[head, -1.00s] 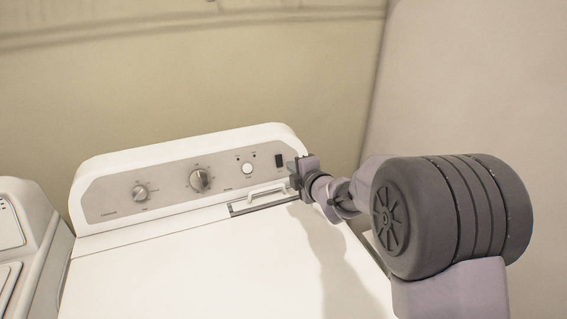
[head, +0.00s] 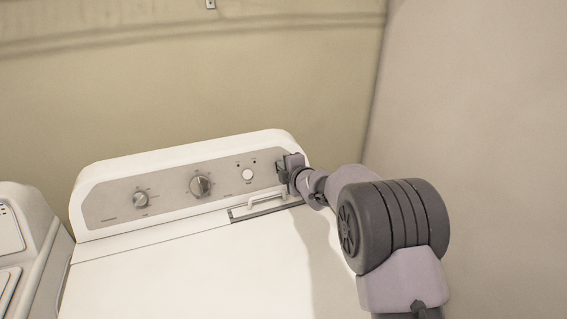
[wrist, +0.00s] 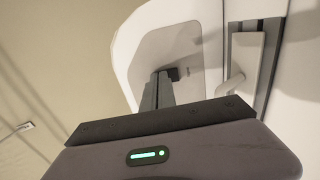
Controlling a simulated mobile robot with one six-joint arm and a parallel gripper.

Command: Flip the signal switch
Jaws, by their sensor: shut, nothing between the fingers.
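The signal switch is a small black rocker at the right end of the dryer's grey control panel (head: 110,210). In the head view my gripper (head: 281,168) covers it. In the wrist view a dark block, likely the switch (wrist: 174,73), shows just beyond my fingertips (wrist: 161,76). My gripper is shut and empty, with its fingertips at the panel over the switch's place. I cannot tell whether they touch the switch or which way it is tipped.
Two knobs, one at left (head: 141,199) and one in the middle (head: 200,186), and a round white button (head: 247,175) are on the panel. Another white appliance (head: 22,245) stands at left.

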